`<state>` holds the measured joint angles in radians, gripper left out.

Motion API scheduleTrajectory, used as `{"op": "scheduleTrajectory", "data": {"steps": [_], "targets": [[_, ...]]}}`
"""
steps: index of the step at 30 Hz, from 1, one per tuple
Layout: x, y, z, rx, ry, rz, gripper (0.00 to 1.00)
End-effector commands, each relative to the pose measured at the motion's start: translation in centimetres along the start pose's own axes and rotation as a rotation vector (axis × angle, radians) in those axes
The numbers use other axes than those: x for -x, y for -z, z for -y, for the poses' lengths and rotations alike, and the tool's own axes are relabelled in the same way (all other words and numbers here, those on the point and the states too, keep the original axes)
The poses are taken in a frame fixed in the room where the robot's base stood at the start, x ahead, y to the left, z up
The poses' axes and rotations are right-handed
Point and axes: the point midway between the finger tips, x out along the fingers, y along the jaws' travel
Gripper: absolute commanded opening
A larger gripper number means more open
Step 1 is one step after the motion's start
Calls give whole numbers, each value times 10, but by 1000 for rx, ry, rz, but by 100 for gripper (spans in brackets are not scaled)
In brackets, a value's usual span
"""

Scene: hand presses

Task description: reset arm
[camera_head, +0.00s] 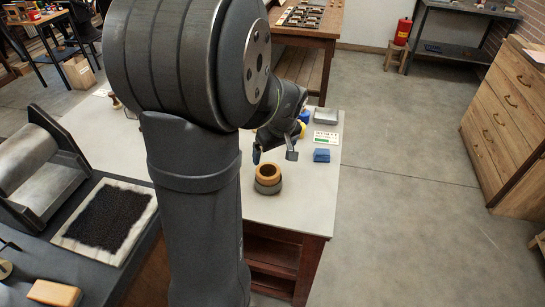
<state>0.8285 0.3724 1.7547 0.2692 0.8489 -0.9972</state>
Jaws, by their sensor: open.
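My gripper (275,152) is open and empty. It hangs above the pale-topped table (317,194), a little above and behind a round wooden-rimmed pot (268,179) with a dark grey lower part. My arm stands large in the middle of the view and hides much of the table behind it.
A blue block (321,155), a small white-and-green card (326,138) and a grey tray (326,116) are on the table's right side. A dark inked pad (108,217), a roller press (30,165) and a wooden block (53,293) are at left. The floor at right is clear.

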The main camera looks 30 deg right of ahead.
Motion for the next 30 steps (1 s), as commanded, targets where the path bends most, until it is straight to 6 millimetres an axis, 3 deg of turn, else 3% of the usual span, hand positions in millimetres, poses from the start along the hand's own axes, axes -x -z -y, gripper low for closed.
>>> {"op": "scheduleTrajectory", "data": {"steps": [14, 20, 30], "targets": [[0, 0, 0, 0, 1, 1, 93], [-24, -1, 0, 1, 3, 3, 93], [-86, -1, 1, 0, 4, 4, 93]]}}
